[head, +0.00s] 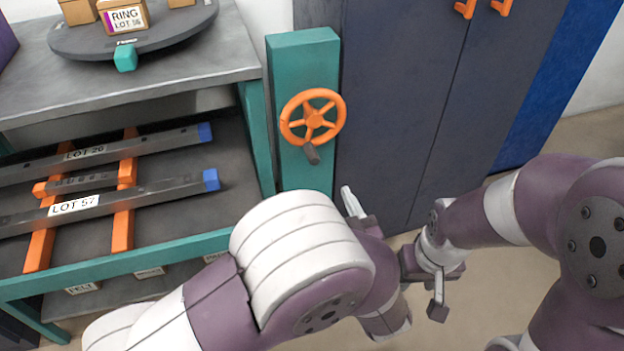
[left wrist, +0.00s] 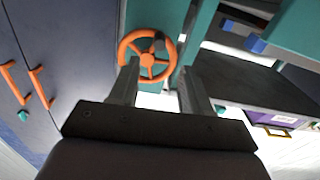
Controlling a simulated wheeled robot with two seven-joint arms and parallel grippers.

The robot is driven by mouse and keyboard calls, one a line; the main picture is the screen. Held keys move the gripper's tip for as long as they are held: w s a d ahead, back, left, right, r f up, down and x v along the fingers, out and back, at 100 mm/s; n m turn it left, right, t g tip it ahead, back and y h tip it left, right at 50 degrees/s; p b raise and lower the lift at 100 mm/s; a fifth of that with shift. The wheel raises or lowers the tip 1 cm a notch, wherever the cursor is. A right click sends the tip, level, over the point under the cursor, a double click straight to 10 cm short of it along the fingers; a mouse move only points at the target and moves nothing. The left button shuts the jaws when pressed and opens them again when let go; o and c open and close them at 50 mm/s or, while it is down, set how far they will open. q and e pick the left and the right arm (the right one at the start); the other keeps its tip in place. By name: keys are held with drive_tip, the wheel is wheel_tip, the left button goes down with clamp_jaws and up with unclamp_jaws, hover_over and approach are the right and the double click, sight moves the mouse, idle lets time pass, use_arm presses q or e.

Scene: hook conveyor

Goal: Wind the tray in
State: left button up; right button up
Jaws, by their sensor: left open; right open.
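An orange handwheel (head: 313,117) with a dark crank knob (head: 311,153) is on the front of a teal post (head: 303,60). My left gripper (head: 354,206) is below and right of the wheel in the head view, mostly hidden behind my arm. In the left wrist view its open fingers (left wrist: 160,68) point towards the wheel (left wrist: 148,56), with nothing between them; contact is not visible. My right gripper (head: 424,282) is open and empty, farther right and lower. A dark tray-like bed (head: 205,228) in a teal frame carries metal bars on orange rests; whether this is the tray is unclear.
A grey bench (head: 200,85) with a round turntable (head: 75,45) and boxes stands above the bed. A dark cabinet (head: 400,100) with orange handles stands right of the post. Floor (head: 540,145) is open at the right.

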sight(315, 162)
use_arm(q)
drive_tip(key=b+x, duration=0.3)
drive_tip(key=x, duration=0.8)
drive_tip(key=shift+w+a+r, duration=0.1)
drive_tip(key=shift+w, duration=0.25)
clamp_jaws()
